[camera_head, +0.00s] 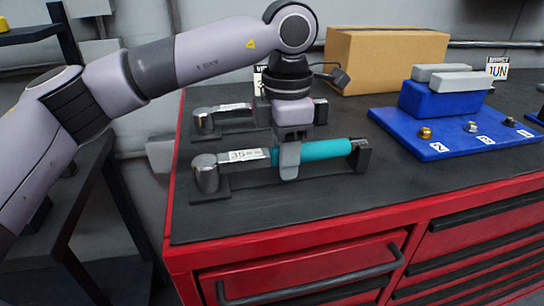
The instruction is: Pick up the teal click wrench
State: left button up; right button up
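The teal click wrench (325,149) lies on a black holder (237,187) on the dark bench top. Its silver head is at the left, with a "35" label on the shaft and the teal handle to the right. My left gripper (289,165) points down over the wrench, at the left end of the teal handle. One grey finger shows in front of the wrench, overlapping it in the picture. The other finger is mostly hidden, so whether they grip the wrench is unclear. My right gripper is not in view.
A second wrench (222,110) lies on its holder behind, partly hidden by my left arm. A cardboard box (386,58) stands at the back. A blue fixture plate (437,149) with fittings and grey-topped blocks is at the right. A red drawer cabinet (300,250) carries the bench top.

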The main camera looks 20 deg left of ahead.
pick_arm(q)
grip_shut()
jog(key=shift+r, duration=0.1)
